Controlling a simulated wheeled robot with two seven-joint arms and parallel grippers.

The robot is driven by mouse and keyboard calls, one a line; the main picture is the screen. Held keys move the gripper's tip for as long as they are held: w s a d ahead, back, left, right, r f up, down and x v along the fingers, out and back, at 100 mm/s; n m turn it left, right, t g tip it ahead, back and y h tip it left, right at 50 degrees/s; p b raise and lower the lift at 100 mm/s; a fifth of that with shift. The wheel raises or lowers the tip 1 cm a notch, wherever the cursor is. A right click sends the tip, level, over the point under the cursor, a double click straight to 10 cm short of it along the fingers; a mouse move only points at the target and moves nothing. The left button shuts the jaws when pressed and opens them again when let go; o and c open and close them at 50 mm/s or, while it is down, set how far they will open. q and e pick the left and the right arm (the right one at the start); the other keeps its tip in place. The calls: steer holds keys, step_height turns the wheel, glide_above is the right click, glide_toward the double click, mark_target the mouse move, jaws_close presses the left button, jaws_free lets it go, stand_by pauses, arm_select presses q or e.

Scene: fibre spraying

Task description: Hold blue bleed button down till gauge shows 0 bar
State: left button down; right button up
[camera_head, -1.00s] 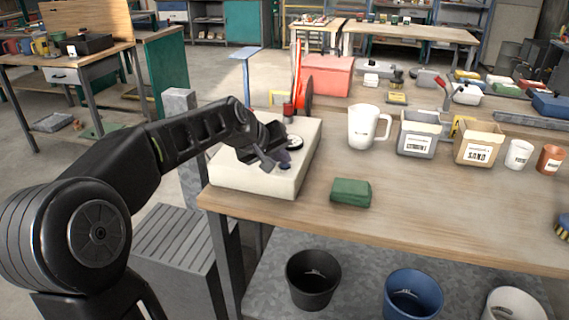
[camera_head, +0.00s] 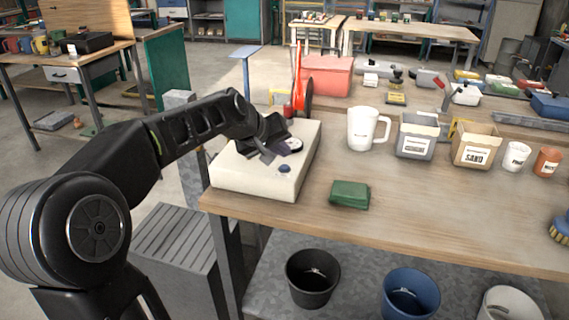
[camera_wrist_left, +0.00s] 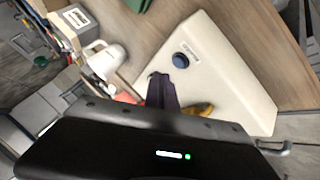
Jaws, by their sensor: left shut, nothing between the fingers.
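The cream box (camera_head: 258,183) sits at the left end of the workbench. Its blue button (camera_head: 284,169) is in plain view near the front right of the top face. In the left wrist view the button (camera_wrist_left: 180,60) also shows uncovered. A round white-faced gauge (camera_head: 294,144) lies on the box behind the button, partly behind my gripper; its reading is too small to tell. My left gripper (camera_head: 265,155) is shut and empty, over the box behind and left of the button, apart from it. Its dark fingers also show in the left wrist view (camera_wrist_left: 162,92). My right gripper is out of view.
A green cloth (camera_head: 350,194) lies right of the box. A white jug (camera_head: 364,128), a grey container (camera_head: 416,138) and a sand box (camera_head: 476,148) stand farther right. A red upright part (camera_head: 298,85) rises behind the box. The front bench strip is mostly clear.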

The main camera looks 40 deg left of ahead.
mark_target(282, 168)
arm_select(q)
steer(key=shift+r+p, duration=1.2)
steer(key=shift+r, duration=0.7)
